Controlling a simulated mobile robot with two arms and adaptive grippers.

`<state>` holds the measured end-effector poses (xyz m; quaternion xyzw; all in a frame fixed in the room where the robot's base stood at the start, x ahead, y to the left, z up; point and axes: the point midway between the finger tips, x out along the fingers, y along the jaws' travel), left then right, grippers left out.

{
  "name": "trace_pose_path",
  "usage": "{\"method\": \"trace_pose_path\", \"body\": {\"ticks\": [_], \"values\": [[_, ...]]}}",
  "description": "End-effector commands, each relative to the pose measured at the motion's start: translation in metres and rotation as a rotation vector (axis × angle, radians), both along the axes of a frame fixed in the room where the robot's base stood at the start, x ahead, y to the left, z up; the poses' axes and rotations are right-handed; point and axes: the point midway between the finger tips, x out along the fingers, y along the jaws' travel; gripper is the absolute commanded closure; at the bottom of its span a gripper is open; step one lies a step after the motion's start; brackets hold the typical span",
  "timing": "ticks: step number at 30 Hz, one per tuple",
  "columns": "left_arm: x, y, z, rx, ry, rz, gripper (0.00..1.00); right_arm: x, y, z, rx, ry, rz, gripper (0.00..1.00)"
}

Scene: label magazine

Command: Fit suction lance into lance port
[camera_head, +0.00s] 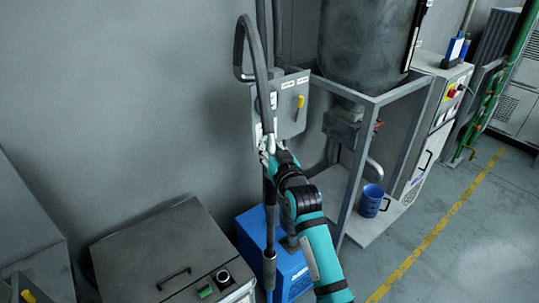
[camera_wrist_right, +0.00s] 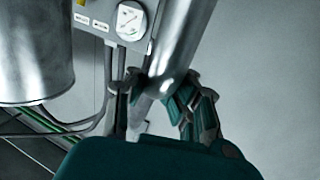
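The suction lance (camera_head: 260,75) is a long dark grey tube, hooked at its top. It stands nearly upright, and its lower end with a blue hose (camera_head: 269,290) hangs in front of a blue box. My right gripper (camera_head: 269,147) is shut around the lance at mid-length. In the wrist view, the fingers of the right gripper (camera_wrist_right: 158,95) lie on both sides of the shiny metal tube (camera_wrist_right: 180,50). A round black-rimmed fitting (camera_head: 223,276) sits on the grey cabinet; I cannot tell whether it is the lance port. My left gripper is not visible.
The grey cabinet (camera_head: 155,245) with a handle and the blue box (camera_head: 290,268) stand below. Floor is clear at right.

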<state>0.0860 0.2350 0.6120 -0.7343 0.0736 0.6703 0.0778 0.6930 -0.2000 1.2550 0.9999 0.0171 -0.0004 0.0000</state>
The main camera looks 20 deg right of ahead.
Motion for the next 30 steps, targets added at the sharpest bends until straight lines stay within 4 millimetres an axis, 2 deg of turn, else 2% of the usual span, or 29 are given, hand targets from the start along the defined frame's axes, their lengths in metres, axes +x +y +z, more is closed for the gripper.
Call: {"method": "trace_pose_path", "body": {"ticks": [1,21,30], "values": [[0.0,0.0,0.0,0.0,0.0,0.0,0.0,0.0,0.0,0.009,0.0,-0.009,-0.001,1.0],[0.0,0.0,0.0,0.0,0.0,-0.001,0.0,0.0,0.0,0.071,0.0,-0.008,0.0,1.0],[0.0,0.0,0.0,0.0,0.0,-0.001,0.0,0.0,0.0,0.075,0.0,-0.005,0.0,1.0]]}}
